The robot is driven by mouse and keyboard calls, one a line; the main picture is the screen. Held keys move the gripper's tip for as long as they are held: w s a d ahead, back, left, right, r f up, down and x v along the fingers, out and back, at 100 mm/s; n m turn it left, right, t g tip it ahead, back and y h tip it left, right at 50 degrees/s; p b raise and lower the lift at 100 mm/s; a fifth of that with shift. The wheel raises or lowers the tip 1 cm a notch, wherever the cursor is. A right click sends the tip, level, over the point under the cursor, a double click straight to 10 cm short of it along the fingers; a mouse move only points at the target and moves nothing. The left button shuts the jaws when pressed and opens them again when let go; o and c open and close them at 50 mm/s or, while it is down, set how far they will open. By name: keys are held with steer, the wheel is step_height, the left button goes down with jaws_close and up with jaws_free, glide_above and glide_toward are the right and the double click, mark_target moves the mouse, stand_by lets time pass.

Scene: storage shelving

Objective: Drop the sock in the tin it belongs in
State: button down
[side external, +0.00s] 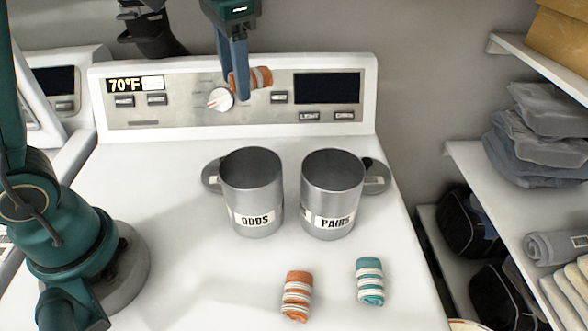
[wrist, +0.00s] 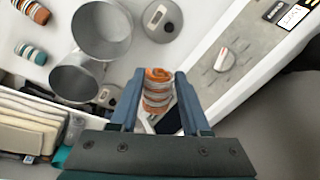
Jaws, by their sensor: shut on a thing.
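My gripper (side external: 240,85) is shut on a rolled sock (side external: 262,77) with orange, white and grey stripes, raised high in front of the control panel. In the wrist view the sock (wrist: 158,90) sits between both fingers. The tin labelled ODDS (side external: 256,192) and the tin labelled PAIRS (side external: 330,195) stand upright and open side by side, below and in front of my gripper. An orange striped sock (side external: 296,296) like the held one lies on the white top in front of the tins. A teal striped sock (side external: 370,281) lies to its right.
A round lid (side external: 211,176) lies left of ODDS, and another (side external: 375,176) lies right of PAIRS. The panel (side external: 235,96) with its dial rises at the back. Shelves (side external: 490,165) with folded cloth stand at the right.

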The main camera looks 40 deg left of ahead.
steer(key=w+d+r+m+t, duration=0.1)
steer(key=d+m, duration=0.1)
steer(key=d, duration=0.3)
steer(key=w+d+r+m, duration=0.1)
steer(key=w+d+m, duration=0.15)
steer(key=d, duration=0.25)
steer(key=m+t+h, duration=0.1)
steer(key=m, duration=0.1)
glide_toward(319, 152)
steer(key=shift+s+d+f, duration=0.15)
steer(key=shift+d+f, duration=0.2)
steer(key=shift+f, duration=0.6)
steer(key=shift+s+d+f, duration=0.15)
steer(key=shift+d+f, duration=0.15)
steer(key=shift+f, duration=0.65)
steer(key=shift+s+d+f, duration=0.1)
steer(key=shift+d+f, duration=0.25)
steer(key=shift+f, duration=0.6)
steer(key=shift+c, duration=1.4)
jaws_free()
step_height(319, 152, up, 7)
